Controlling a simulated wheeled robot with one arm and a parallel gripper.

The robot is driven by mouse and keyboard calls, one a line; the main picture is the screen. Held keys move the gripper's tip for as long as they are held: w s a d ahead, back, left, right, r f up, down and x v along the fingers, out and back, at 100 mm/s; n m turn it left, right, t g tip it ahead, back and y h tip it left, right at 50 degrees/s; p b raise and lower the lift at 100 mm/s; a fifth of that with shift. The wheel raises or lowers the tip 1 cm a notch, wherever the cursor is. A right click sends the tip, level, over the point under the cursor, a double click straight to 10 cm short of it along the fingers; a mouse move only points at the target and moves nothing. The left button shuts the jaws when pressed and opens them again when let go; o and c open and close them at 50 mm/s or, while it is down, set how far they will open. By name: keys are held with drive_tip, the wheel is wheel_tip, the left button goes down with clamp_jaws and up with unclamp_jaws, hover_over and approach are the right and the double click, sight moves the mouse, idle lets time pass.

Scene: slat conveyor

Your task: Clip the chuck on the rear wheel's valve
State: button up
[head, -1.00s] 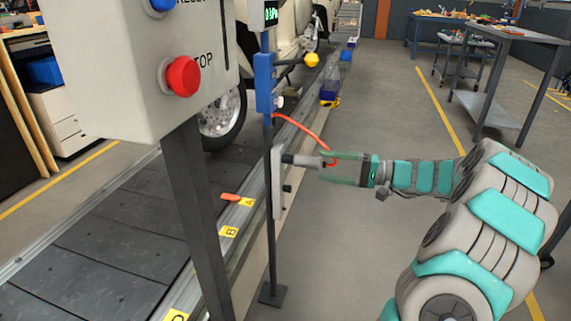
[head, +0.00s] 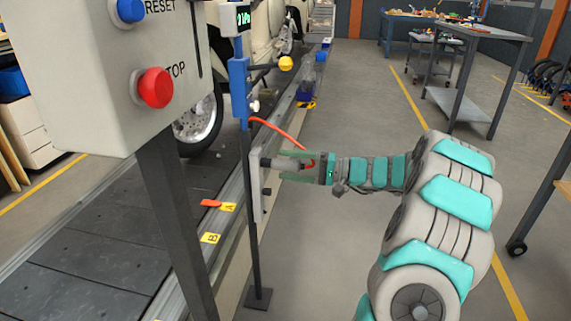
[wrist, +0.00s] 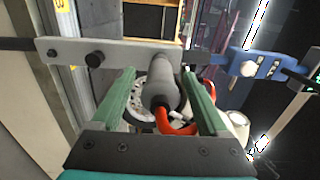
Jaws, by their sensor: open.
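The chuck (wrist: 166,84) is a grey cylinder with the red hose (wrist: 175,126) at its near end. It sits at a grey holder plate (head: 257,187) on the thin dark post. My gripper (head: 284,164) is open, with its green fingers on either side of the chuck. In the wrist view my gripper (wrist: 158,74) shows a gap between the chuck and each finger. A car wheel (head: 198,124) with a silver rim stands on the conveyor, partly hidden by the control box and post. I cannot make out its valve.
A control box with a red STOP button (head: 155,88) and a blue reset button stands close at the left. The slat conveyor (head: 110,230) runs along the left, with yellow markers on its edge. A grey table (head: 478,40) stands at the back right. The floor between is clear.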

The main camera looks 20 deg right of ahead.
sight(276, 164)
drive_tip(key=shift+b+x, duration=0.5)
drive_tip(key=shift+x, duration=1.35)
drive_tip(key=shift+b, duration=0.45)
clamp_jaws()
idle(0.5)
idle(0.4)
drive_tip(key=shift+b+v, duration=0.3)
drive_tip(key=shift+v, duration=2.65)
